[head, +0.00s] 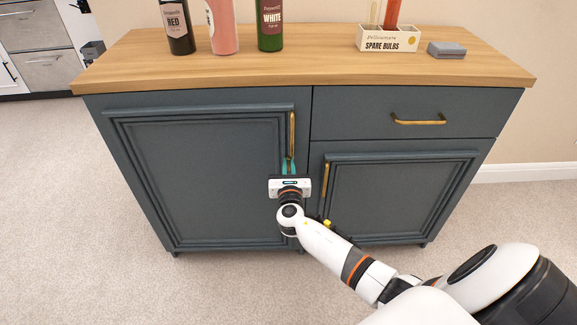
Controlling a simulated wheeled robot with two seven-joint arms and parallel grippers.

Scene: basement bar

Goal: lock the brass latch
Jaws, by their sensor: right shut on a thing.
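The blue-grey cabinet (400,140) faces me. My right gripper (288,166) is at the lower end of the upright brass handle (292,135) on the left door (200,170). Its teal fingers are shut on that handle. A small yellow piece (327,223) shows beside my right arm, low near the line between the doors. It may be part of the brass latch, but I cannot tell. My wrist and forearm hide the cabinet front around it, so the latch's position is not clear. The left door looks closed or nearly closed. My left gripper is out of view.
The right door has its own brass handle (325,180) close to my arm. A drawer with a brass pull (418,121) sits above it. Bottles (270,25), a spare bulbs box (387,38) and a grey block (447,49) stand on the wooden top. The carpet at left is clear.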

